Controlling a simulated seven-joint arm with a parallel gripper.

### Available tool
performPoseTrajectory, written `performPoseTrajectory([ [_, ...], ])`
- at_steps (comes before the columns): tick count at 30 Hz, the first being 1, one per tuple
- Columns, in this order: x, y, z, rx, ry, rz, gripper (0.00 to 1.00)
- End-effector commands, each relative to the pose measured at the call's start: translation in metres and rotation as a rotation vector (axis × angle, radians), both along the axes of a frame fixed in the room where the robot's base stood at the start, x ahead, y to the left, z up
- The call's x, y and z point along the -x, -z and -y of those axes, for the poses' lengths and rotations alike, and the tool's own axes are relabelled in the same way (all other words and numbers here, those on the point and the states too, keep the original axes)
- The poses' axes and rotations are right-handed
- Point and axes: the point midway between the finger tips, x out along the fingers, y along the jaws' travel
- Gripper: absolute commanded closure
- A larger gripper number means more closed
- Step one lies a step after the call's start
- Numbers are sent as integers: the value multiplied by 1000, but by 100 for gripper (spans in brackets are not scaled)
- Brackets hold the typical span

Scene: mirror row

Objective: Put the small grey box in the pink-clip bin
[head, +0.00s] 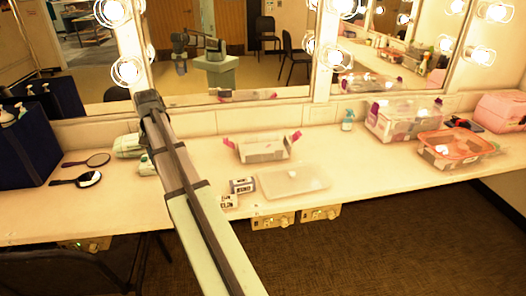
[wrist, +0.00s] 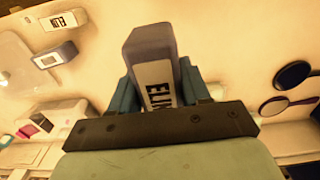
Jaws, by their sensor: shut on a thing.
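My gripper (wrist: 160,84) is shut on a small grey box (wrist: 148,45) with a white label and dark letters. The box stands out between the blue fingers in the wrist view, above the pale counter. In the head view my arm hides the fingers and this box. The pink-clip bin (head: 263,152) is a small clear bin with pink clips raised at both ends. It stands on the counter to the right of my arm. In the wrist view it shows at the lower left (wrist: 50,116), apart from the held box.
Two similar labelled boxes (head: 242,185) (head: 228,201) and a clear flat lid (head: 285,182) lie in front of the bin. A larger purple-clip bin (head: 385,125) and an orange-rimmed container (head: 455,150) stand right. Hand mirrors (head: 88,180) lie left. The lit mirror (head: 230,85) backs the counter.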

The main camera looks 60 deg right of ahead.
Motion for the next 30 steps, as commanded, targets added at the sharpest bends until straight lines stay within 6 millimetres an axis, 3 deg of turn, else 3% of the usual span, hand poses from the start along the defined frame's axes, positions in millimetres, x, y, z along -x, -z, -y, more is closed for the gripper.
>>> performPoseTrajectory([
  [1,2,2,20,-1,32,-1,87],
  [20,64,32,248,-1,480,-1,87],
  [30,107,53,390,-1,907,-2,87],
])
